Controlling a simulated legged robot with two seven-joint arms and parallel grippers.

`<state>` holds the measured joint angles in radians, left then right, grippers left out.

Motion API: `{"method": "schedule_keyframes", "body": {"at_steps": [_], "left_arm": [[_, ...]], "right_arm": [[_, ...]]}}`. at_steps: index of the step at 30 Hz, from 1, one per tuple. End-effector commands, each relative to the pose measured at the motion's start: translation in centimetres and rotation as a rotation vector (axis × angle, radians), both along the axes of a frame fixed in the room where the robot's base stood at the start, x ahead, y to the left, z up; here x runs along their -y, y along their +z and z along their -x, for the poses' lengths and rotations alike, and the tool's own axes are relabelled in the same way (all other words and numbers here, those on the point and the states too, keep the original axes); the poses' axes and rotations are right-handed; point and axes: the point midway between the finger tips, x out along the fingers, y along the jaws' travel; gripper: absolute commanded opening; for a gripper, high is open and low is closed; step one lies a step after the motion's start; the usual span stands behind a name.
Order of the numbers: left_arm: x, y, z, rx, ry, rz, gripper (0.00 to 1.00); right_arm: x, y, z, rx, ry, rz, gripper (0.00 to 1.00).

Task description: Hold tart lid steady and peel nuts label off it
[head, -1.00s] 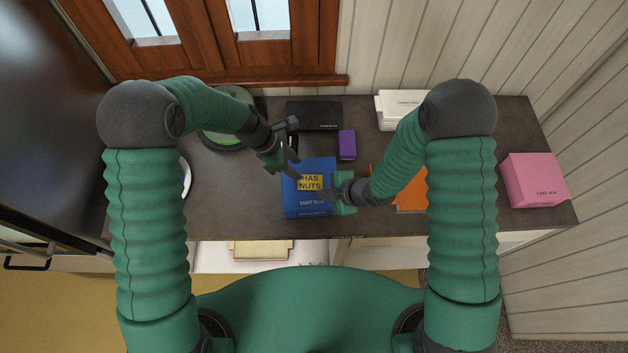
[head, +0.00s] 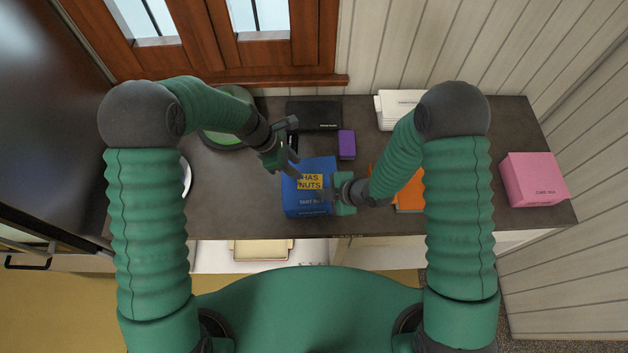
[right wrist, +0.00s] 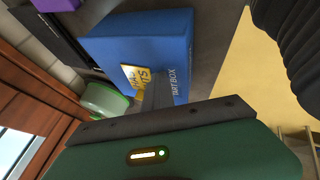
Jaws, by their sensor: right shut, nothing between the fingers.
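The blue tart box (head: 308,207) lies on the counter, its lid facing up. A yellow label (head: 310,181) reading "HAS NUTS" lies on the lid; the label also shows at an angle in the right wrist view (right wrist: 134,78). My left gripper (head: 291,164) is at the box's far left corner; whether its fingers touch the lid or are open is unclear. My right gripper (head: 324,195) is shut and empty, its fingertips over the lid beside the label's right end. In the right wrist view the fingers (right wrist: 158,92) partly cover the label and the lid.
A purple box (head: 346,145) and a black box (head: 314,115) stand behind the blue box. An orange item (head: 411,195) lies right, partly under my right arm. A pink box (head: 534,180) is far right, white boxes (head: 398,108) behind.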

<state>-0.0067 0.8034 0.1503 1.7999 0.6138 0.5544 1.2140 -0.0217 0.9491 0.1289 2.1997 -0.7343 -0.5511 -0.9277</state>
Motion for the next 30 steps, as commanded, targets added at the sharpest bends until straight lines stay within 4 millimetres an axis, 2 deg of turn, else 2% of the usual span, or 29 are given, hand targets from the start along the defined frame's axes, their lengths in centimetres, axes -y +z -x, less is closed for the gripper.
{"method": "schedule_keyframes", "body": {"at_steps": [1, 8, 30], "left_arm": [[0.0, -0.1, 0.0, 0.000, 0.000, 0.000, 0.35], [-0.2, -0.5, -0.1, -0.003, 0.001, 0.000, 0.35], [-0.2, -4.1, -0.1, -0.001, 0.001, 0.000, 0.35]], "right_arm": [[0.2, -0.6, 0.5, -0.015, 0.000, 0.009, 0.00], [0.3, -0.6, 0.5, -0.017, 0.000, 0.009, 0.00], [0.3, -0.7, 0.7, -0.020, 0.000, 0.010, 0.00]]}}
